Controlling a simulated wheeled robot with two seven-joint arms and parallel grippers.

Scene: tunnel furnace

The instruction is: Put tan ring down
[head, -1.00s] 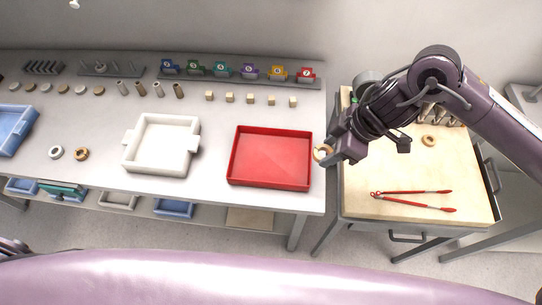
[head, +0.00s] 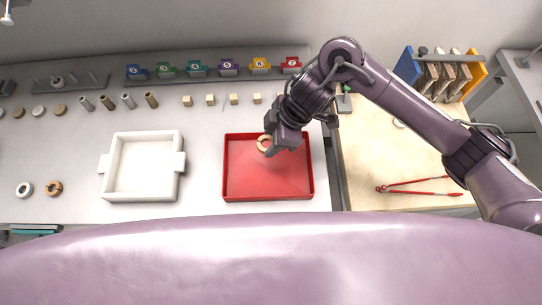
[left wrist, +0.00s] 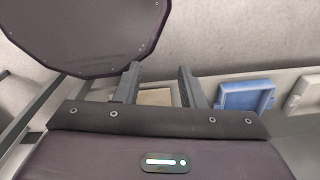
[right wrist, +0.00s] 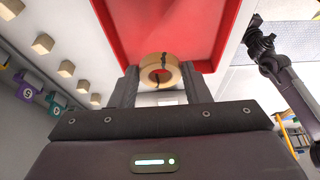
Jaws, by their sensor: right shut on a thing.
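The tan ring (head: 264,144) is held by my right gripper (head: 270,150) over the upper part of the red tray (head: 226,170). In the right wrist view the tan ring (right wrist: 160,72) sits between the two fingers of the right gripper (right wrist: 160,80), with a dark crack-like mark across it. The red tray (right wrist: 185,20) is beyond it. I cannot tell the exact gap between ring and tray floor. My left gripper (left wrist: 160,88) shows in the left wrist view with its fingers apart and nothing between them.
A white tray (head: 108,180) stands left of the red tray. A white ring (head: 24,190) and a brown ring (head: 54,188) lie farther left. Small tan blocks (head: 234,99) line the table behind the red tray. Red tongs (head: 415,188) lie on the right-hand table.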

